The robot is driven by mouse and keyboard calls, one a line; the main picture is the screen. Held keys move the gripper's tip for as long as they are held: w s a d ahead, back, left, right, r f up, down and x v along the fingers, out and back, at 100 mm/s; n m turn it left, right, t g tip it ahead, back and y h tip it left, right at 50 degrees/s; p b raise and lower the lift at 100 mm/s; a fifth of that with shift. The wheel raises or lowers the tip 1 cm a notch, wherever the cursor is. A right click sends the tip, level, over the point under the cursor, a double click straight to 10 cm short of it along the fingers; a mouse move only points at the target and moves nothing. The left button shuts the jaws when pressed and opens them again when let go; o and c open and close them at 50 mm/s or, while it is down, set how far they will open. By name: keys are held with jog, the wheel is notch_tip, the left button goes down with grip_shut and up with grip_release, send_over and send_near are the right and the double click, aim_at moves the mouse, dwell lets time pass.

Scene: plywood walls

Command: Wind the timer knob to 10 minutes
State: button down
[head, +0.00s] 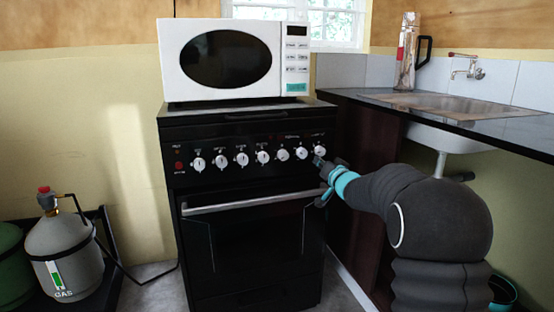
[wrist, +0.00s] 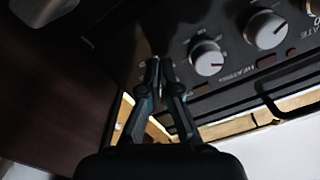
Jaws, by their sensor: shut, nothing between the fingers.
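The black stove (head: 245,240) has a row of several white knobs on its front panel; I cannot read which one is the timer. The rightmost knob (head: 319,150) is just above my gripper's tips. My gripper (head: 319,162) is at the right end of the panel. In the wrist view my gripper (wrist: 157,64) is shut with nothing between its fingers. Its tips are left of the nearest white knob (wrist: 206,58), apart from it in the picture. A label by that knob looks like "HEATING". A second knob (wrist: 266,28) is farther up and right.
A white microwave (head: 228,60) stands on the stove. The oven's handle bar (head: 250,203) runs across below the panel. A dark counter (head: 440,112) with a sink is at right, and a gas bottle (head: 62,255) is at left.

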jog(key=shift+w+a, duration=0.1)
jog(key=shift+w, duration=0.35)
jog(key=shift+r+p, duration=0.3)
jog(key=shift+p, duration=0.25)
dwell(0.6)
jog(key=shift+w+d+p, duration=0.1)
jog(key=shift+d+p, duration=0.25)
jog(key=shift+p, duration=0.85)
dwell(0.4)
jog(key=shift+a+f+b, duration=0.15)
jog(key=shift+f+b, duration=0.15)
jog(key=shift+f, duration=0.1)
jog(key=b+v, duration=0.1)
jog(key=v, duration=0.5)
jog(key=shift+f, duration=0.2)
jog(key=shift+a, duration=0.15)
